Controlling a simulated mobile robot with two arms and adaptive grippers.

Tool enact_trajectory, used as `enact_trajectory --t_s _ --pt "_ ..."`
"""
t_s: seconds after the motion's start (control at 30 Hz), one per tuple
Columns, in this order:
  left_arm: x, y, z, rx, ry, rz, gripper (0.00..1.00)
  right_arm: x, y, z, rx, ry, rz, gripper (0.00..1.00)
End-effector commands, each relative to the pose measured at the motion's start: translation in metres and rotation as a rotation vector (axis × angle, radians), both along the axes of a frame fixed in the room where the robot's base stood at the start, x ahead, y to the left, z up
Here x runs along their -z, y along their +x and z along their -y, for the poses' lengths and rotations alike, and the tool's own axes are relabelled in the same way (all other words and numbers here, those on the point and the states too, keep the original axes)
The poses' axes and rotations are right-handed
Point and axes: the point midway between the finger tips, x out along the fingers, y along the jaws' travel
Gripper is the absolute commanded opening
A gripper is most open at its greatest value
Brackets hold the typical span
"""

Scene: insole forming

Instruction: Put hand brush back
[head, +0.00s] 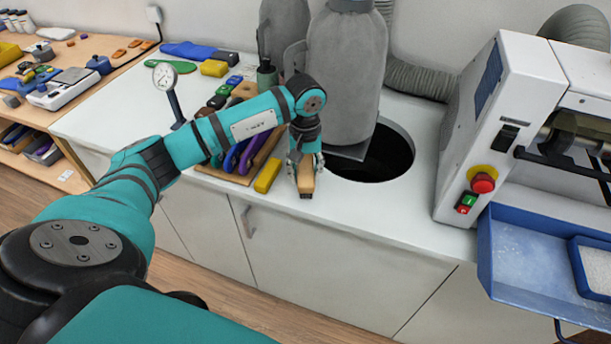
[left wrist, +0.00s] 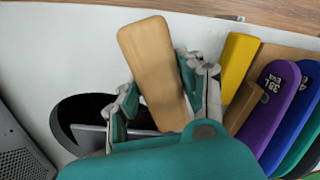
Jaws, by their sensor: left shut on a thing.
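The hand brush (head: 306,181) shows as a light wooden block with a dark spot at its near end, over the white counter beside the round hole. In the left wrist view its tan wooden face (left wrist: 153,62) sticks out between the fingers; bristles are not visible. My left gripper (head: 305,162) points down and is shut on the brush, with a finger on each side. It also shows in the left wrist view (left wrist: 166,90). I cannot tell whether the brush touches the counter. My right gripper is not in view.
A yellow block (head: 267,175) lies just left of the brush, beside a wooden rack of coloured insoles (head: 233,157). The round dark hole (head: 385,158) and a grey hanging cylinder (head: 345,75) are close on the right. The front counter strip (head: 345,205) is clear.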

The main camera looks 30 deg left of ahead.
Motion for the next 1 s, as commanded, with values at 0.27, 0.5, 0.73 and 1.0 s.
enact_trajectory --t_s 0.27,0.5,0.73,1.0 --pt "0.031 -0.001 0.001 -0.001 0.000 -0.004 0.00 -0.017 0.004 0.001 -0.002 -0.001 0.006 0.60" --pt "0.034 0.000 0.000 0.000 0.001 0.001 0.00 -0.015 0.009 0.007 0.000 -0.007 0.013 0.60" --pt "0.037 0.000 0.000 0.000 0.000 0.000 0.50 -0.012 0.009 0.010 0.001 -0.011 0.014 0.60" --pt "0.037 0.000 0.001 0.000 0.000 0.000 0.63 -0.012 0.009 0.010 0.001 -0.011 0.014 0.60"
